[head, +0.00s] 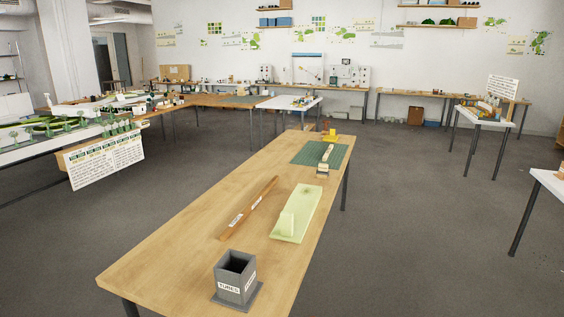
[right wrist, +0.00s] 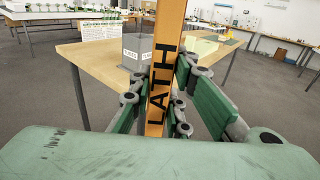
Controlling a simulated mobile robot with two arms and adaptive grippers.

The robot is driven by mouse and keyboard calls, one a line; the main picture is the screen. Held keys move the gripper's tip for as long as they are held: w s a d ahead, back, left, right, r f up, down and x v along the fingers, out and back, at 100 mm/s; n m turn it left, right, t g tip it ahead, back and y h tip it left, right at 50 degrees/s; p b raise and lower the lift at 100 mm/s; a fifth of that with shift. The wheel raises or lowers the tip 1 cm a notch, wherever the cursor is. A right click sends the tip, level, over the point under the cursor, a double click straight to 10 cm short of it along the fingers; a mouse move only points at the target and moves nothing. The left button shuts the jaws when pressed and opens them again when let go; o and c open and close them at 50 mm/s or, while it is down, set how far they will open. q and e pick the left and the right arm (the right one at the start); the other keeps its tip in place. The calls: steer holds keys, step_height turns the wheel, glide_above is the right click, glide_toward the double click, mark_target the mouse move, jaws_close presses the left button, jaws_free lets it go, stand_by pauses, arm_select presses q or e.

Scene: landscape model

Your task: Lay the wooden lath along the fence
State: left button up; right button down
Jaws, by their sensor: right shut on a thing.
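In the right wrist view my right gripper (right wrist: 167,80) is shut on the wooden lath (right wrist: 160,112). The lath is orange-brown with black letters LATH and stands upright in this picture, its top cut off by the frame edge. Neither gripper shows in the head view, and my left gripper is in no view. A long brown strip (head: 258,196) with a white label lies on the wooden table (head: 185,240); its label is too small to read. I cannot tell for sure whether this strip is the fence.
A grey box marked TUBES (head: 228,280) stands at the table's near end and shows in the right wrist view (right wrist: 137,50). Right of the strip lies a pale green board (head: 303,209) with an upright block. A green mat (head: 338,155) lies farther back. The table's left side is clear.

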steer(key=s+d+r+m+h, duration=0.1)
steer(key=s+d+r+h, duration=0.1)
steer(key=d, duration=0.5)
steer(key=s+d+r+m+h, duration=0.2)
steer(key=s+d+r+h, duration=0.1)
steer(key=d, duration=0.4)
step_height(320, 180, up, 3)
steer(key=shift+s+f+m+t, duration=0.1)
steer(key=shift+s+m+t, duration=0.2)
steer(key=shift+s+t, duration=0.15)
